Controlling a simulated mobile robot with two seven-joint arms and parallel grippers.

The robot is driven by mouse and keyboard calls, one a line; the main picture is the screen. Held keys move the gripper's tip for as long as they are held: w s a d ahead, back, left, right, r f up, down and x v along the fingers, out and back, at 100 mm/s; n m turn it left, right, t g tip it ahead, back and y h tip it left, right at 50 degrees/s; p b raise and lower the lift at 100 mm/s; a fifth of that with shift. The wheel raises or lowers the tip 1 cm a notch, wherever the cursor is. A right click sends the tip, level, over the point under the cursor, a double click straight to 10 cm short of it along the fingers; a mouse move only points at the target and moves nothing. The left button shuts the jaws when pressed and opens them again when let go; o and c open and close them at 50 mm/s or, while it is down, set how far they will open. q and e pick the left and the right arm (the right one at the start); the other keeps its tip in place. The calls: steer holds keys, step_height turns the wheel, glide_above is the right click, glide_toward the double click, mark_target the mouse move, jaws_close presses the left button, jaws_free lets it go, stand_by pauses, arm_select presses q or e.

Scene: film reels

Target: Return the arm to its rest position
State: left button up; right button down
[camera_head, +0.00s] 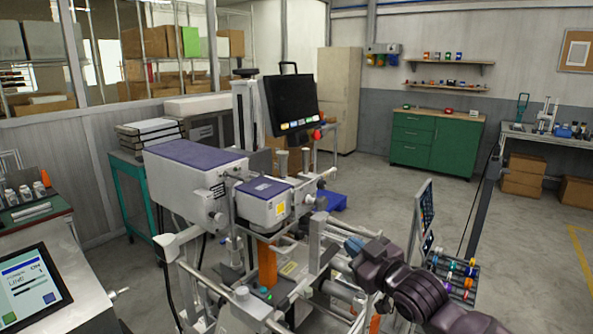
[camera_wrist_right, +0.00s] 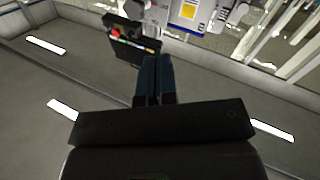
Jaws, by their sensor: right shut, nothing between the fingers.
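My right arm (camera_head: 415,295) reaches in from the lower right of the head view, in front of the machine's right side. My right gripper (camera_wrist_right: 157,62) shows in the wrist view with its two dark blue fingers side by side, shut and holding nothing. The far end of this arm is near the machine's rails in the head view, and its fingertips are hard to make out there. In the wrist view the fingertips overlap the black monitor panel (camera_wrist_right: 128,42) in the picture; I cannot tell how far off it is. My left arm and gripper are not in view.
The machine with purple-topped housings (camera_head: 190,165) and metal rails fills the middle. A black monitor (camera_head: 291,100) stands above it. A rack of coloured items (camera_head: 458,270) and an upright screen (camera_head: 424,215) are close to my right arm. The floor (camera_head: 540,250) at the right is clear.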

steer(key=s+d+f+m+g+h, duration=0.1)
steer(key=s+d+f+m+h, duration=0.2)
steer(key=s+f, duration=0.7)
steer(key=s+d+f+m+g+h, duration=0.1)
steer(key=s+d+f+m+h, duration=0.2)
steer(key=s+d+f, duration=0.4)
steer(key=s+d+f+m+g+h, duration=0.1)
steer(key=s+d+f, duration=0.4)
steer(key=s+f, duration=0.8)
steer(key=shift+s+d+f+m+h, duration=0.25)
steer(key=shift+f+m+h, duration=0.55)
steer(key=shift+h, duration=0.4)
steer(key=shift+r, duration=0.1)
